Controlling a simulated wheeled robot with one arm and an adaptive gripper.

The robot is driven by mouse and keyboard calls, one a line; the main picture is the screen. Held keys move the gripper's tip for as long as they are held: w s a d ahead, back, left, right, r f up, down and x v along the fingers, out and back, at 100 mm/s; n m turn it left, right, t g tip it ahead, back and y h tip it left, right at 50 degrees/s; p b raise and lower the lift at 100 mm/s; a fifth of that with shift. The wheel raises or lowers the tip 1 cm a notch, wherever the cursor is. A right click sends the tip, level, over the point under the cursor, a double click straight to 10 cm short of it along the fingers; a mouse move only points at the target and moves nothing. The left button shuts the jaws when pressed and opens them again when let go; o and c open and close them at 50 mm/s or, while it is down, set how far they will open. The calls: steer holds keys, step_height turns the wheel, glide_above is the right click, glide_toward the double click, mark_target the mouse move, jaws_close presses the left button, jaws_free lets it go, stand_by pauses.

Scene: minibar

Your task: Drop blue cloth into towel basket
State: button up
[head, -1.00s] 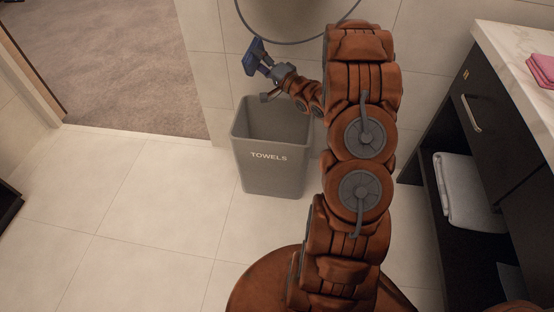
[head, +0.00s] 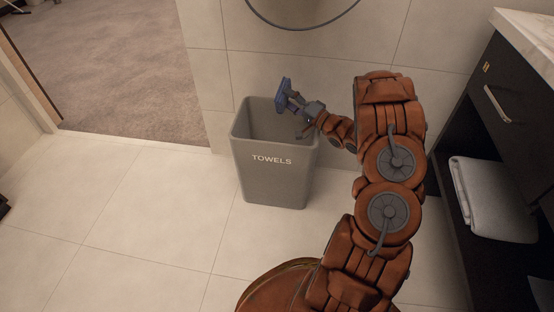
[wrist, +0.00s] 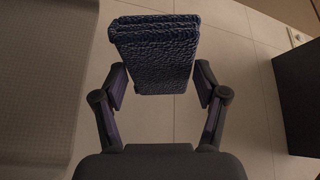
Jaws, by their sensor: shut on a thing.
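The blue cloth (head: 284,97) is a small folded piece held in my gripper (head: 298,102). In the wrist view the cloth (wrist: 155,50) shows dark blue and textured between the two fingers of my gripper (wrist: 155,80). The grey surface at the left of the wrist view looks like the basket (wrist: 40,80). The bottom of the basket is hidden.
A dark cabinet (head: 480,120) with a pale folded towel (head: 490,200) on its open shelf stands at the right. A carpeted doorway (head: 100,65) is at the left. The tiled floor in front is clear.

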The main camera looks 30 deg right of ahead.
step_height(320, 180, down, 4)
steer(key=b, duration=0.3)
steer(key=shift+f, duration=0.15)
steer(key=o, duration=1.1)
steer(key=shift+r, duration=5.05)
